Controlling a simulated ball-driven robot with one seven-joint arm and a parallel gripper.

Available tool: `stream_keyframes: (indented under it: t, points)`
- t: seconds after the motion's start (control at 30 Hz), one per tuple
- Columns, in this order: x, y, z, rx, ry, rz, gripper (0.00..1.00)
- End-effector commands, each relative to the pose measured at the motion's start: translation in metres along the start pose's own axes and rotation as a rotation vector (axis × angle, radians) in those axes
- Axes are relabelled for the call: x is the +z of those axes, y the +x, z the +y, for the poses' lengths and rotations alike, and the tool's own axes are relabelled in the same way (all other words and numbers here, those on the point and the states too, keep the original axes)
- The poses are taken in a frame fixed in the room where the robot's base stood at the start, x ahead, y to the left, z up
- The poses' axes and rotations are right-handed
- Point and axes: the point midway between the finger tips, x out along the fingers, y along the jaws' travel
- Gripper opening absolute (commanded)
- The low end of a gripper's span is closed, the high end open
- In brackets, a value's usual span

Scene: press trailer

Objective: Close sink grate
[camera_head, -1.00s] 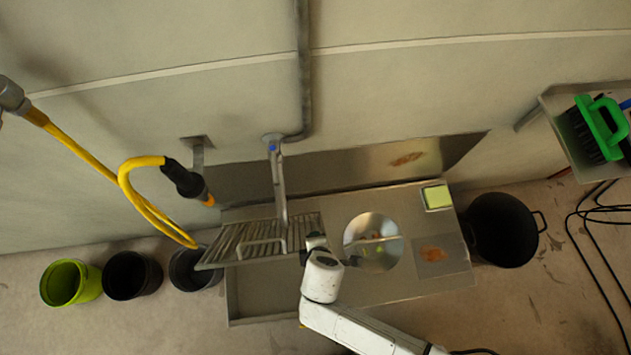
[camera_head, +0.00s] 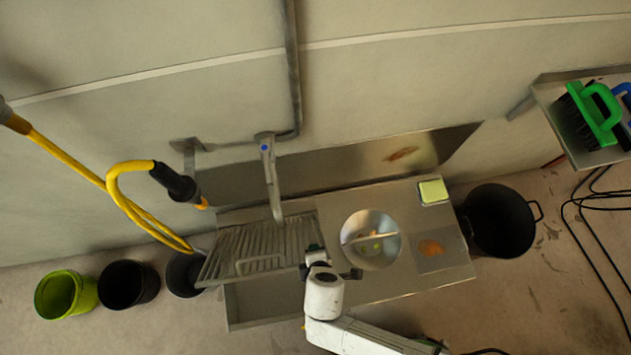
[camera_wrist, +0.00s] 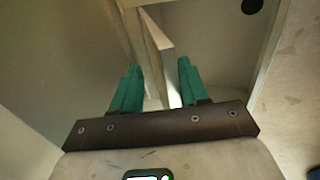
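The slatted metal sink grate (camera_head: 235,243) is over the left basin in the head view. It stands tilted, with its handle bar near its front edge. The open basin (camera_head: 265,303) shows in front of and below it. My gripper (camera_head: 316,252) is at the grate's right end, largely hidden by my white wrist. In the wrist view my gripper (camera_wrist: 159,68) has its two green fingers apart. A thin metal edge (camera_wrist: 158,45) shows between and beyond them; I cannot tell whether it touches a finger.
The tap (camera_head: 269,172) hangs over the grate from behind. A yellow hose (camera_head: 118,205) hangs at left. Buckets (camera_head: 60,294) stand on the left floor.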

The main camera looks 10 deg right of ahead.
Motion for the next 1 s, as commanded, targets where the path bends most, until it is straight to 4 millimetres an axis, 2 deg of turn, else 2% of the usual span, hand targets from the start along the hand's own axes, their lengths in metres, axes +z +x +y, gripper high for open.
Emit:
stream_keyframes:
  t: [0.2, 0.7, 0.83, 1.0]
  points:
    - [0.000, -0.033, 0.006, 0.000, -0.001, 0.000, 0.43]
    - [0.000, -0.099, 0.010, 0.000, 0.000, 0.000, 0.43]
    - [0.000, -0.107, 0.010, 0.000, 0.000, -0.001, 0.43]
    - [0.000, -0.107, 0.009, 0.000, 0.000, -0.001, 0.43]
